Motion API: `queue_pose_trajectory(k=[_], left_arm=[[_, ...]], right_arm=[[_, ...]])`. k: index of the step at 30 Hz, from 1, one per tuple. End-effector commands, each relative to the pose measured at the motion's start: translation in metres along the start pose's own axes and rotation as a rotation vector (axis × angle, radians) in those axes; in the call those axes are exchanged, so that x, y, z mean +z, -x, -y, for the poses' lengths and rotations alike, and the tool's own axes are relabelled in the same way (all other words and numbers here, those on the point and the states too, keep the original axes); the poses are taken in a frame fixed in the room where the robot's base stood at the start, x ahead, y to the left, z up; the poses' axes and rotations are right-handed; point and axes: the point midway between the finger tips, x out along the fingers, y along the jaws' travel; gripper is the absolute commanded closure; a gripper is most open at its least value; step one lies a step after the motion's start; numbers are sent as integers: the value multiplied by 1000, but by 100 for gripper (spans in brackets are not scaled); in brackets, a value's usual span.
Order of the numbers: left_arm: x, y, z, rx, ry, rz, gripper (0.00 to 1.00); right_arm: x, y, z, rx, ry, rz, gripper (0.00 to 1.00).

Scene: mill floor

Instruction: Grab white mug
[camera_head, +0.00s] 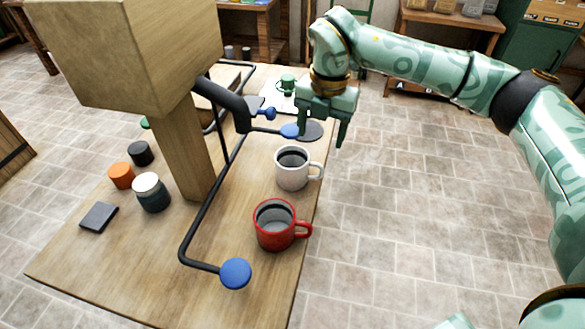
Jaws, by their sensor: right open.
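The white mug (292,170) stands upright near the right edge of the wooden table (240,285), with its handle pointing right and dark inside. My right gripper (322,138) is above and slightly beyond the mug, fingers pointing down and apart. It holds nothing and appears clear of the mug. My left gripper is out of view.
A red mug (275,225) stands in front of the white mug. Black rods with blue ends (236,273) run close to both mugs. A wooden block on a post (185,150) blocks the left side. A green cup (288,84) stands farther back. Floor to the right is clear.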

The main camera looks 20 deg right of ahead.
Motion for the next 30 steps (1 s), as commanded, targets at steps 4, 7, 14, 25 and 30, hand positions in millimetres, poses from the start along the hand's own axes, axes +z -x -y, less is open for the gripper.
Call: queue_pose_trajectory(k=[4,7,14,25,30], left_arm=[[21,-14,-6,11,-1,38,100],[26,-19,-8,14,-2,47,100],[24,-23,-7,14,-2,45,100],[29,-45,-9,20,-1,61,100],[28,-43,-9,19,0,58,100]], right_arm=[[-1,-44,0,-3,3,-6,35],[-1,-61,-1,-1,3,-4,35],[-2,-76,-1,2,5,-3,35],[-6,-126,1,1,5,-4,35],[-6,-124,1,3,4,-2,35]])
